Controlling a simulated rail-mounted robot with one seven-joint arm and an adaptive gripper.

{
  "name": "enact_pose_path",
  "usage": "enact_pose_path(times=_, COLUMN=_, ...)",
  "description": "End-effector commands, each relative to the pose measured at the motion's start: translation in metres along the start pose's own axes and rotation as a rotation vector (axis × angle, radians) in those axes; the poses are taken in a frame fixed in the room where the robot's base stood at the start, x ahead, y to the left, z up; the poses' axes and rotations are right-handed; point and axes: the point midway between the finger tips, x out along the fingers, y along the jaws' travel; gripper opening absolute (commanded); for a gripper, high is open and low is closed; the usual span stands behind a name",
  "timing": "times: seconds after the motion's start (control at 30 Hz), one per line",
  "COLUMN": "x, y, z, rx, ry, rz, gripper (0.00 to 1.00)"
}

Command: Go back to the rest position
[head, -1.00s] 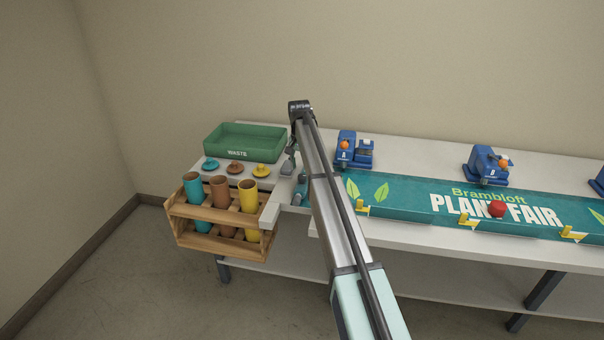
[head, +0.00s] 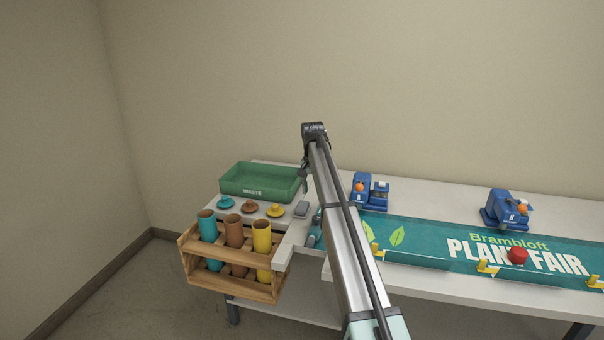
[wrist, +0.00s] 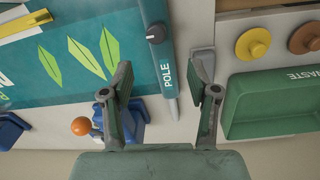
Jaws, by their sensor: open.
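My gripper (wrist: 166,95) is open and empty in the wrist view, its two fingers spread above the table. A teal pole (wrist: 162,50) marked "POLE" lies on the table below and between the fingers, apart from them as far as I can tell. In the head view my arm crosses the middle and hides most of my gripper behind its far end. The pole partly shows beside the arm, at the left end of the teal banner (head: 520,262).
A green waste tray (head: 240,190), several coloured caps and a wooden rack (head: 200,265) with coloured tubes stand left. Blue clamps A (head: 362,188) and B (head: 505,210) stand behind the banner. Above the table is clear.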

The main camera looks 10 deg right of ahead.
Motion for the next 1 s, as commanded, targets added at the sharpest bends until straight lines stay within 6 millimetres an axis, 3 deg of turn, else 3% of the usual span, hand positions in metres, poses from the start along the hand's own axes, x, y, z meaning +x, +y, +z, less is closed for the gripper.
enact_pose_path(times=0.17, x=0.029, y=-0.053, z=0.045, rx=-0.135, ry=0.035, rz=-0.015, gripper=0.60)
enact_pose_path(times=0.4, x=0.084, y=-0.157, z=0.149, rx=-0.446, ry=0.124, rz=-0.052, gripper=0.60)
enact_pose_path(times=0.6, x=0.120, y=-0.210, z=0.221, rx=-0.644, ry=0.179, rz=-0.075, gripper=0.60)
enact_pose_path(times=0.67, x=0.136, y=-0.217, z=0.240, rx=-0.692, ry=0.188, rz=-0.078, gripper=0.60)
enact_pose_path(times=0.77, x=0.174, y=-0.210, z=0.263, rx=-0.745, ry=0.182, rz=-0.070, gripper=0.60)
enact_pose_path(times=0.87, x=0.215, y=-0.185, z=0.271, rx=-0.753, ry=0.154, rz=-0.053, gripper=0.60)
enact_pose_path(times=1.0, x=0.274, y=-0.137, z=0.280, rx=-0.742, ry=0.098, rz=-0.025, gripper=0.60)
